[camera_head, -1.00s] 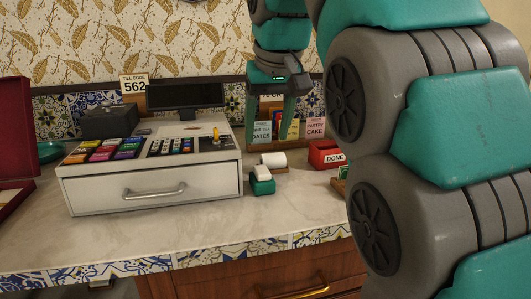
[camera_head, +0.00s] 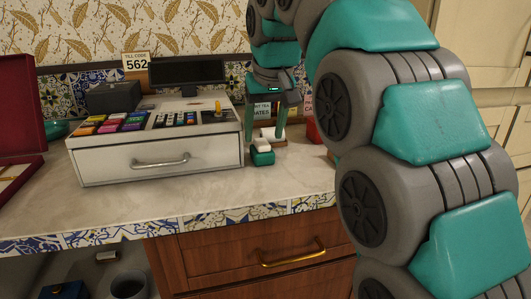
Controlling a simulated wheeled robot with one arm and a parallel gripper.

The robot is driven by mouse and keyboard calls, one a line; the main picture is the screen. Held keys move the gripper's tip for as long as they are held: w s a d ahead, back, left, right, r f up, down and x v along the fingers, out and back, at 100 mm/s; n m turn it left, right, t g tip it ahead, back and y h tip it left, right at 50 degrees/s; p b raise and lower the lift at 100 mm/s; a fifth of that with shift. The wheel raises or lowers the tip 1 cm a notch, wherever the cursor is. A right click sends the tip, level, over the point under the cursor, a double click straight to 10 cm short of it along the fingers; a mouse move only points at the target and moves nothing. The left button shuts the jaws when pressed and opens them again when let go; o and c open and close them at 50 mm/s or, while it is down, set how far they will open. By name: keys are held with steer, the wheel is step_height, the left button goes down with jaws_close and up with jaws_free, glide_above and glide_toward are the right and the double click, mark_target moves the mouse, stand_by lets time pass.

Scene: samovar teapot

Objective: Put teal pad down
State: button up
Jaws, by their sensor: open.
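The small teal pad (camera_head: 262,158) sits on the marble counter to the right of the cash register, with a small white piece (camera_head: 262,145) on top of it. My gripper (camera_head: 266,137) points down just behind and above the pad in the picture. Its two teal fingers are open, one on each side of the white paper roll (camera_head: 268,132). I cannot tell whether either finger touches anything. The pad is apart from the fingers on the counter.
The cash register (camera_head: 160,161) stands left of the gripper. Cards in a holder (camera_head: 262,111) stand behind the fingers. A red box (camera_head: 312,131) is partly hidden by my arm. A red case (camera_head: 20,125) is at far left. The counter front (camera_head: 215,195) is clear.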

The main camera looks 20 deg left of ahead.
mark_target(262, 142)
steer(key=shift+w+p+x, duration=0.15)
steer(key=shift+p+x, duration=0.05)
steer(key=shift+x, duration=1.35)
steer(key=shift+w+p+x, duration=0.15)
steer(key=shift+w+x, duration=0.05)
steer(key=shift+x, duration=1.35)
steer(key=shift+r, duration=0.1)
jaws_close()
steer(key=shift+r, duration=0.2)
